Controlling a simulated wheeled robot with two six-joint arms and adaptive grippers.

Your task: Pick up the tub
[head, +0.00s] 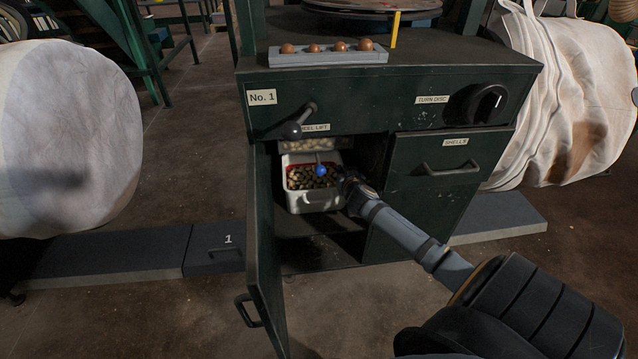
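The tub (313,203) is a small white container with a red band around its inside, filled with small brown and greenish pieces. It sits upright inside the open compartment of the dark green cabinet (400,224). My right gripper (347,184) reaches in from the right and is at the tub's right edge. It is small and dark here, so I cannot tell whether its fingers are closed or touch the tub. My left gripper is not in view.
The cabinet door (266,245) stands open on the left. A shells drawer (440,168) is shut to the right. A lever (299,124) juts out above the opening. A grey holder (328,57) with several brown balls lies on top. Large white bags (65,140) flank the cabinet.

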